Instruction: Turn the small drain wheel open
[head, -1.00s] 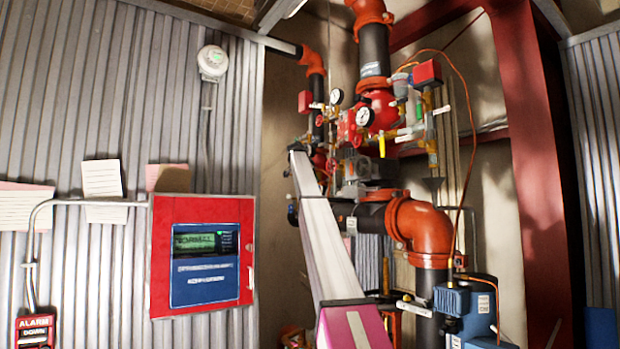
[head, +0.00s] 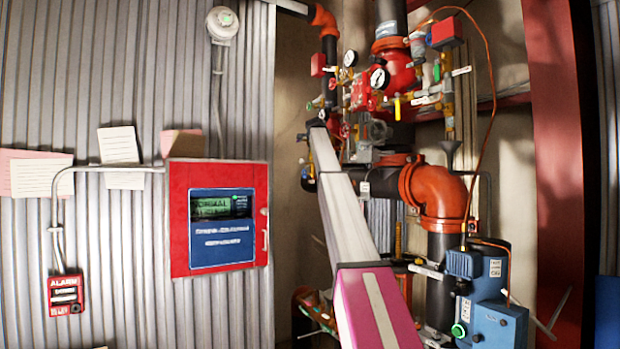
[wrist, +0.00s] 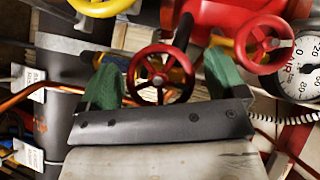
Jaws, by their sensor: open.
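In the wrist view a small red handwheel (wrist: 158,80) with open spokes stands between the green pads of my gripper (wrist: 165,76). The jaws are open, with one pad on each side of the wheel. I cannot tell whether either pad touches it. A second red wheel (wrist: 262,44) is to the right, and a yellow wheel (wrist: 101,4) is cut off at the top left. Which wheel is the drain wheel is not labelled. In the head view my arm reaches to the valve cluster, and its gripper is too small to make out.
A pressure gauge (wrist: 303,72) is close on the right in the wrist view. Red valve bodies, a copper line and pipes crowd around. In the head view an orange elbow (head: 440,193), a blue unit (head: 490,300) and a red panel (head: 178,225) flank my arm.

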